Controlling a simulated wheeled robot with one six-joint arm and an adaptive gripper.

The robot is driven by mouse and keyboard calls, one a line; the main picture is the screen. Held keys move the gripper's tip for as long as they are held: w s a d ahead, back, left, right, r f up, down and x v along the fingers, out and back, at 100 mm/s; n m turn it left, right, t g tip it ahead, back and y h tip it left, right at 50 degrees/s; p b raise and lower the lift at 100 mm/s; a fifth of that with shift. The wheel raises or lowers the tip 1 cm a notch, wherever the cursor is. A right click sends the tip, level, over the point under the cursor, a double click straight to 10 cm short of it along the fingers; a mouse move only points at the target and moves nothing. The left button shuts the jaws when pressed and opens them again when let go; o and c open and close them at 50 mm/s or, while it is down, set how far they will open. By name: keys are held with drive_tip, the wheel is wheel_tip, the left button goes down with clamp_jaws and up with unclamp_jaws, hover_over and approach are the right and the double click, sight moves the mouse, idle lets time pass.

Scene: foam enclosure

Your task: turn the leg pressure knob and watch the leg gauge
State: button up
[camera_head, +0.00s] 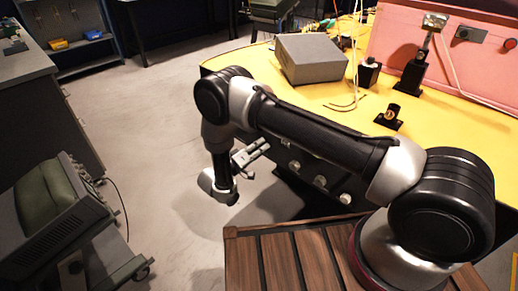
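Several small pale round fittings, which look like knobs, sit in a row on the dark front side below the yellow top. Three show clearly: a left one (294,165), a middle one (320,181) and a right one (345,198). I cannot tell which is the leg pressure knob, and no gauge face can be made out. My gripper (262,148) is small in view, left of the row, and points toward the dark front side. It looks apart from the clear fittings. Its finger opening is too small to judge. My forearm hides part of the front side.
The yellow top (430,150) carries a grey box (311,58), black mounts and a pink foam block (410,45). A slatted wooden platform (290,260) is at my base. Green-grey equipment (60,215) stands at left. The grey floor between is clear.

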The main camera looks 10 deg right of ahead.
drive_tip(key=shift+o, duration=0.9)
drive_tip(key=v, duration=1.2)
